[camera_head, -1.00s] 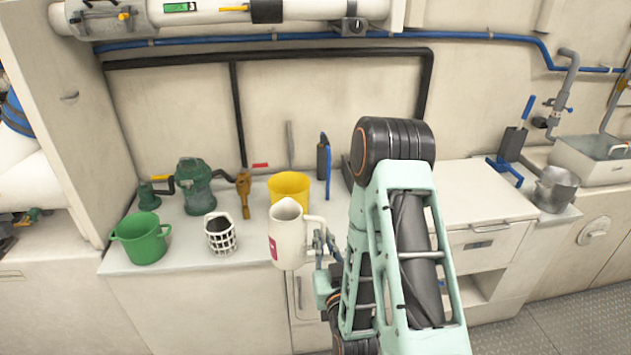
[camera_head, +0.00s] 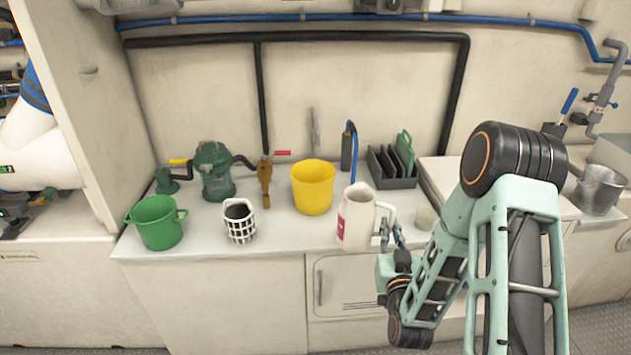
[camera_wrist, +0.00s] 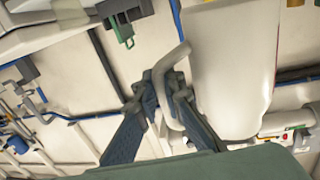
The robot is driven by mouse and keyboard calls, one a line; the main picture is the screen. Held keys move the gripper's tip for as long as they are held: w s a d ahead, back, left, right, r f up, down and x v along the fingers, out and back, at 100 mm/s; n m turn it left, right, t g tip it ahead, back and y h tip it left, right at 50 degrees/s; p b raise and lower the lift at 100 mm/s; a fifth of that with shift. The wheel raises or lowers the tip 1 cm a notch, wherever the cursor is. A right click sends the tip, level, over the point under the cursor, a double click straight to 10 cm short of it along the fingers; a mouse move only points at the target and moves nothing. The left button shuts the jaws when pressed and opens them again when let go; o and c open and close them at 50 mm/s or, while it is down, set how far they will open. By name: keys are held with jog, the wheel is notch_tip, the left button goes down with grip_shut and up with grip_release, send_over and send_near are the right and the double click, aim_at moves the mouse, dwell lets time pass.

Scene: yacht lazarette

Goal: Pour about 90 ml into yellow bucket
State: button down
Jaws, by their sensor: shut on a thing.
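The yellow bucket (camera_head: 313,190) stands upright on the counter in the head view, and its inside bottom is hidden. A white pitcher (camera_head: 356,220) with a pink label is upright, to the right of the bucket and a little nearer to me. It also fills the upper right of the wrist view (camera_wrist: 232,65). My gripper (camera_head: 390,236) is shut on the pitcher's handle, on its right side; the fingers (camera_wrist: 163,92) show around the handle in the wrist view. I cannot see what is inside the pitcher, nor clearly whether its base touches the counter.
A green bucket (camera_head: 160,226) and a white basket-like cup (camera_head: 240,224) stand left on the counter (camera_head: 280,235). A green pump (camera_head: 214,172) is behind them. A dark rack (camera_head: 393,172) and a small pale object (camera_head: 426,217) are to the right. A metal pot (camera_head: 598,190) sits far right.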

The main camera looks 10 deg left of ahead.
jog(key=w+a+f+y+b, duration=0.1)
jog(key=w+a+f+b, duration=0.1)
jog(key=w+a+b, duration=0.1)
jog(key=w+a+f+n+y+b, duration=0.1)
jog(key=w+a+f+b, duration=0.1)
jog(key=w+a+b, duration=0.1)
jog(key=w+a+f+n+y+b, duration=0.1)
jog(key=w+a+f+b, duration=0.1)
jog(key=b, duration=0.3)
jog(key=shift+w+a+f+g, duration=0.15)
jog(key=shift+w+a, duration=0.2)
jog(key=shift+a, duration=0.1)
jog(key=shift+w+a+f+g, duration=0.15)
jog(key=shift+w+a, duration=0.15)
jog(key=shift+a, duration=0.15)
jog(key=n+y+b, duration=0.2)
jog(key=b, duration=0.7)
send_near(316, 197)
jog(key=shift+g, duration=0.4)
jog(key=w, duration=0.4)
jog(key=shift+w+a+r+y+b, duration=0.2)
jog(key=shift+w+a+y+b, duration=0.15)
jog(key=shift+a+b, duration=0.35)
jog(key=shift+s+r+g, duration=0.1)
jog(key=shift+r+g, duration=0.05)
jog(key=shift+g, duration=0.25)
